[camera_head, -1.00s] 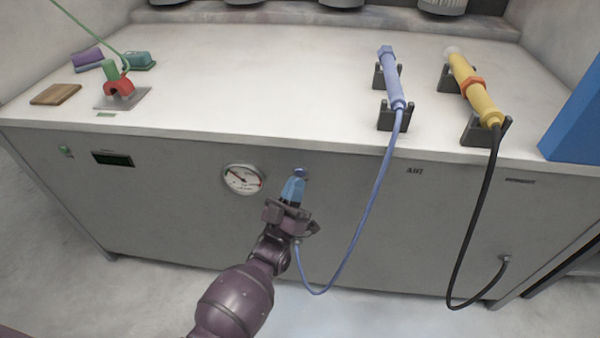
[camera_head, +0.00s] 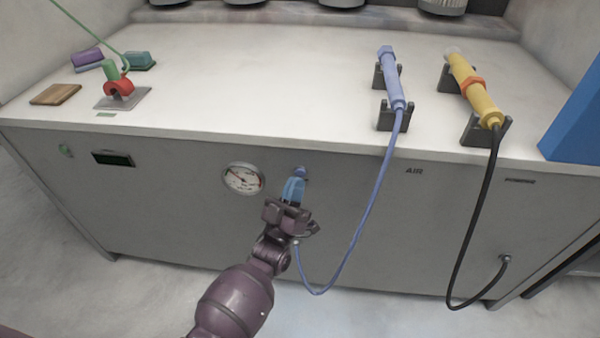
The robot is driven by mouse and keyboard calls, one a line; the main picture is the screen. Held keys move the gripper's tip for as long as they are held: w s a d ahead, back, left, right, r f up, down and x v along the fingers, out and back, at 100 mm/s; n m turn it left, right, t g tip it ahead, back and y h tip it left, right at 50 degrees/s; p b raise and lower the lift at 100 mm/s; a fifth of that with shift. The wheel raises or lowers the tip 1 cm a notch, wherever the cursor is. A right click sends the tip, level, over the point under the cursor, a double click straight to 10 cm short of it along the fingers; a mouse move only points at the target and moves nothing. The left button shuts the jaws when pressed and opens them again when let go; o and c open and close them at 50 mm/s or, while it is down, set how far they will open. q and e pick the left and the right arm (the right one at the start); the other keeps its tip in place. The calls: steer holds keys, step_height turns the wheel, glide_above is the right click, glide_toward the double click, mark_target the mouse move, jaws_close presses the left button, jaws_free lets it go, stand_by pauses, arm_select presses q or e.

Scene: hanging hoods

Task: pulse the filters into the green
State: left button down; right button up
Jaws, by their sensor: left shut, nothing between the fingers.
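My left gripper (camera_head: 293,190), with light blue fingertips, is shut and empty in front of the grey cabinet (camera_head: 180,210). Its tips point up at a small blue knob (camera_head: 300,171) on the cabinet front. They are just below the knob in the picture; I cannot tell whether they touch it. A round white pressure gauge (camera_head: 243,179) with red on its rim is just left of the knob. Its needle is too small to read surely. The hanging hoods' filters (camera_head: 443,6) show only as grey cylinder bottoms at the top edge. My right gripper is not in view.
A blue tool (camera_head: 391,77) and a yellow tool (camera_head: 474,90) rest in dark holders on the worktop, their hoses hanging in front. A red clamp-like fixture (camera_head: 119,88) with a green handle stands at left near a wooden block (camera_head: 55,95). The worktop's middle is clear.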

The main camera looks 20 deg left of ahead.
arm_select(q)
steer(key=shift+w+a, duration=0.1)
steer(key=shift+w, duration=0.1)
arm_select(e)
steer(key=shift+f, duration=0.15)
arm_select(q)
steer(key=shift+w, duration=0.2)
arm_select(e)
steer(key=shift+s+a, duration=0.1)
arm_select(q)
steer(key=shift+w+a, duration=0.15)
steer(key=shift+w, duration=0.2)
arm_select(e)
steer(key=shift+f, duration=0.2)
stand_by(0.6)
arm_select(q)
steer(key=shift+s, duration=0.1)
steer(key=shift+s+d, duration=0.25)
steer(key=shift+s, duration=0.4)
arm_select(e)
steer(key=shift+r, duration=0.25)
